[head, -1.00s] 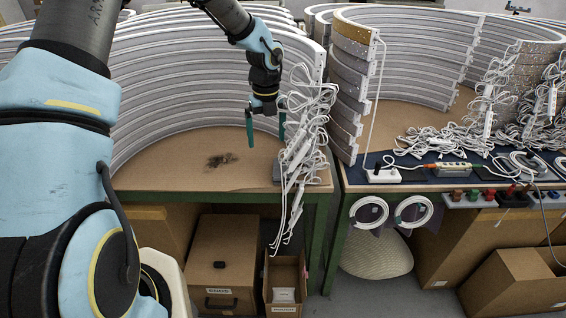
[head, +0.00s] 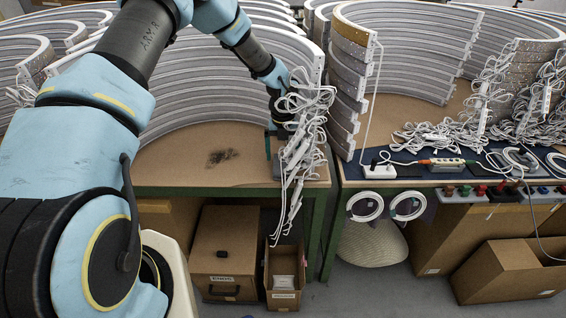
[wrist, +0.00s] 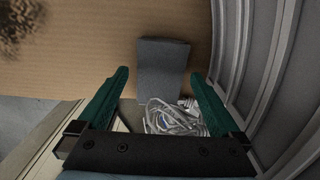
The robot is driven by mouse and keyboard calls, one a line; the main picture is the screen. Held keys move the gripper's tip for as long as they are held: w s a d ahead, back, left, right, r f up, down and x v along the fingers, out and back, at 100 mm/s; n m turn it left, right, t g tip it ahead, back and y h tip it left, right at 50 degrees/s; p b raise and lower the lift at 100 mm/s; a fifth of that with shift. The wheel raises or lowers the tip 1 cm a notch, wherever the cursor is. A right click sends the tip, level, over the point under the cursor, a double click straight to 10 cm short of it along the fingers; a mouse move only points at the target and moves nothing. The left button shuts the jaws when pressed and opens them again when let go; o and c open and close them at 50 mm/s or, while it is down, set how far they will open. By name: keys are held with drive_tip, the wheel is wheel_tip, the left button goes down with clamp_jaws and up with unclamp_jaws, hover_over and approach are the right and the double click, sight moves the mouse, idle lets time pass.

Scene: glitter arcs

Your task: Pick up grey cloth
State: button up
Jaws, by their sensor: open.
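The grey cloth (wrist: 163,68) shows in the wrist view as a dark grey, folded-looking rectangle on the brown tabletop near its edge. In the head view only a small grey part (head: 277,168) shows beside the hanging white cables. My gripper (wrist: 160,75) is open, with its two green fingers apart on either side of the cloth in the picture. I cannot tell its height above the cloth. In the head view my gripper (head: 281,148) is at the right end of the left table, its right finger mostly hidden by cables.
White cables (head: 302,120) hang from the curved metal arcs (head: 205,85) right beside my gripper. A dark smudge (head: 221,157) lies on the left table. Cardboard boxes (head: 222,252) stand below. The tabletop left of my gripper is mostly clear.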

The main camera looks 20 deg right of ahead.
drive_tip(key=shift+f, duration=1.15)
drive_tip(key=c, duration=1.2)
drive_tip(key=shift+o, duration=0.2)
drive_tip(key=shift+r, duration=0.1)
drive_tip(key=shift+r+b, duration=0.6)
drive_tip(key=shift+r, duration=0.2)
drive_tip(key=shift+w+a+r+b, duration=0.15)
drive_tip(key=shift+r+b, duration=0.2)
drive_tip(key=shift+r, duration=0.05)
drive_tip(key=shift+w+a+r+b, duration=0.15)
drive_tip(key=shift+r+b, duration=0.15)
drive_tip(key=shift+r, duration=0.05)
drive_tip(key=w+a+b, duration=0.1)
drive_tip(key=w+a, duration=0.2)
drive_tip(key=w, duration=0.1)
drive_tip(key=w+a+b, duration=0.2)
drive_tip(key=w+a, duration=0.1)
drive_tip(key=w+a+b, duration=0.2)
drive_tip(key=w+a, duration=0.2)
drive_tip(key=shift+w, duration=0.35)
drive_tip(key=shift+w+a+r, duration=0.15)
drive_tip(key=shift+w+a, duration=0.5)
